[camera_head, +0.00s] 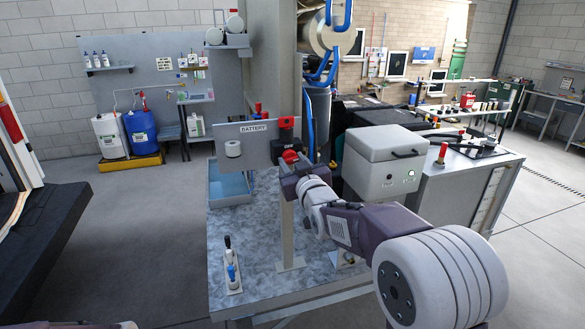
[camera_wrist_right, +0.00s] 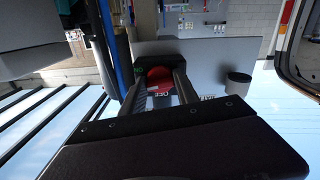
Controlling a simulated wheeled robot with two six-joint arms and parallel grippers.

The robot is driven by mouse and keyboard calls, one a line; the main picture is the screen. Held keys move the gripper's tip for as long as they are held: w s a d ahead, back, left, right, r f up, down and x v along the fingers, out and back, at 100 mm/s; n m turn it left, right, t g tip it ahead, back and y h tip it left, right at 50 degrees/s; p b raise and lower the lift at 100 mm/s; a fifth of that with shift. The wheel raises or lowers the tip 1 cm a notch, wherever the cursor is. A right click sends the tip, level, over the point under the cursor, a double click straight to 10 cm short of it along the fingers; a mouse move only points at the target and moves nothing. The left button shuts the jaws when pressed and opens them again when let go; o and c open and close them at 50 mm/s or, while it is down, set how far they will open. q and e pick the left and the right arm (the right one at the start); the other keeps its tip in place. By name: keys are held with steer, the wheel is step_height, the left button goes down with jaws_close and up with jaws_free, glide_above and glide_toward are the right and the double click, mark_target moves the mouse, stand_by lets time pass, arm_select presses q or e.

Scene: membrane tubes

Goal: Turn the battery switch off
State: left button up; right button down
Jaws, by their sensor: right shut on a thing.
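The battery switch has a red knob (camera_head: 290,156) on a grey upright panel (camera_head: 262,152) with a "BATTERY" label above it. My right gripper (camera_head: 291,164) reaches the panel from the front and is shut on the red knob. In the right wrist view the red knob (camera_wrist_right: 159,74) sits between the two fingers of my right gripper (camera_wrist_right: 163,86), with part of it hidden by them. White lettering shows just below the knob, partly covered; which position the knob points to cannot be told. My left gripper is out of view.
A light-grey box (camera_head: 384,165) stands close to the right of my right arm. Small levers (camera_head: 232,272) stand on the bench at front left.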

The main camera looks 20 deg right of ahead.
steer(key=n+b, duration=1.1)
steer(key=n, duration=0.1)
steer(key=shift+d+n, duration=0.1)
steer(key=shift+n, duration=0.2)
steer(key=shift+n+b, duration=0.7)
steer(key=shift+n, duration=0.9)
steer(key=shift+r+n, duration=0.1)
steer(key=shift+n, duration=0.2)
steer(key=c, duration=0.9)
jaws_free()
